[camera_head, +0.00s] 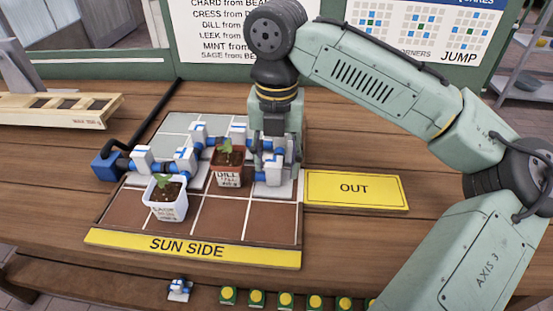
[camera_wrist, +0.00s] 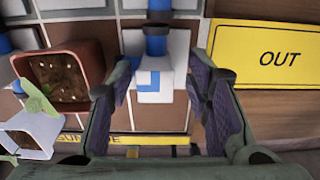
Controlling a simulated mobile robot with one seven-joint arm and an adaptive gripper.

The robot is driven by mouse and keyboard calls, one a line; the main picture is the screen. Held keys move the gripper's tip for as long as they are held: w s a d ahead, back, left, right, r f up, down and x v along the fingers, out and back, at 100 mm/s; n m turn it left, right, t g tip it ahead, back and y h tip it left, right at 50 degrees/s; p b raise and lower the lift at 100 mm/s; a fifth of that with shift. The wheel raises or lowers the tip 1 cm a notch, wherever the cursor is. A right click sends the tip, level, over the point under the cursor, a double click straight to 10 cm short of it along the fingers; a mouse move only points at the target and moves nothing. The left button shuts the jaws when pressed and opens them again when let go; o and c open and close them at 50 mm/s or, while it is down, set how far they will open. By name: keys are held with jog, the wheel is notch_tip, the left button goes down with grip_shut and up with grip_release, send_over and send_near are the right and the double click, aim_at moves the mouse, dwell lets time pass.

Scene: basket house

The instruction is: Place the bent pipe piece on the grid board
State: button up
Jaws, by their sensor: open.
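The grid board (camera_head: 215,215) lies on the table with pale tiles at the back and brown tiles at the front. A white and blue pipe piece (camera_head: 272,176) sits on a tile in its right column. In the wrist view this piece (camera_wrist: 154,80) lies between the spread fingers of my gripper (camera_wrist: 158,88), with a visible gap on each side. In the head view my gripper (camera_head: 274,160) is low over the board's right edge and partly hides the piece. Another small white and blue pipe piece (camera_head: 180,289) stands on the front ledge.
More white and blue pipes (camera_head: 185,158) cross the board from a blue device (camera_head: 108,162) at the left. A brown DILL pot (camera_head: 228,170) and a white pot (camera_head: 166,200) hold seedlings. A yellow OUT plate (camera_head: 355,190) lies right. Yellow buttons (camera_head: 285,299) line the front.

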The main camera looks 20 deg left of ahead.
aim_at(276, 159)
notch_tip(276, 159, up, 12)
jog(key=shift+p, duration=0.45)
dwell(1.4)
